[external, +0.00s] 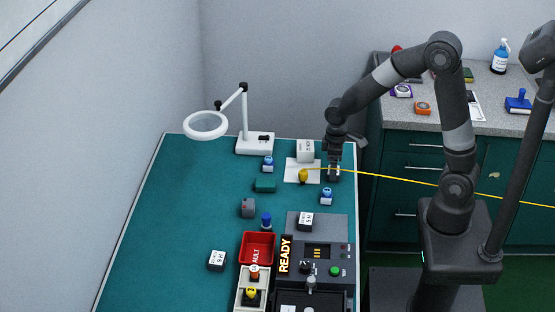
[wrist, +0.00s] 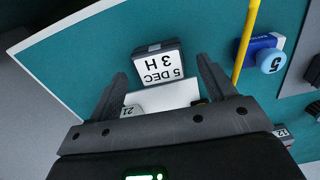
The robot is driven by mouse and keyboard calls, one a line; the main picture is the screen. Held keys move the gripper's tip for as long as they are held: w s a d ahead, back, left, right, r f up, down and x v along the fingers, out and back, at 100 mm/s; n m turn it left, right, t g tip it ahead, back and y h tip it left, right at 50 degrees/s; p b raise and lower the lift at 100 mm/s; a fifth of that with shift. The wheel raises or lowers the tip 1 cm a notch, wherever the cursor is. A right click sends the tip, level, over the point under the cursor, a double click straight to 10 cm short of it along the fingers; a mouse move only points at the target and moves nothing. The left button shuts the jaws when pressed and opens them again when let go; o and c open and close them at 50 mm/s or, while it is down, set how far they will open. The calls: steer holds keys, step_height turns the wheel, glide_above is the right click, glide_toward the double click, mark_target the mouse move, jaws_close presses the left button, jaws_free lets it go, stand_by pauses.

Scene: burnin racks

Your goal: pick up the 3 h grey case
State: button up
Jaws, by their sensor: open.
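The 3 h grey case (wrist: 158,52) is a small block with a white face reading "5 DEC 3 H" and a grey edge. In the wrist view it lies just beyond and between my fingertips. My gripper (wrist: 161,70) is open, one finger either side of the case, with no visible contact. In the external view, my gripper (external: 334,160) points down near the table's far right corner. The case (external: 334,175) shows below it, partly hidden by the fingers.
A white sheet (external: 290,166) beside the case carries a yellow object (external: 303,176). A white-labelled box (external: 305,148) stands behind it. A yellow cable (external: 400,178) crosses close to my gripper. A blue numbered item (external: 327,197) stands nearer. The table's left side is mostly clear.

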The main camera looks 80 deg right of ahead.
steer(key=shift+f, duration=0.75)
steer(key=shift+c, duration=0.3)
steer(key=c, duration=1)
steer(key=shift+c, duration=0.2)
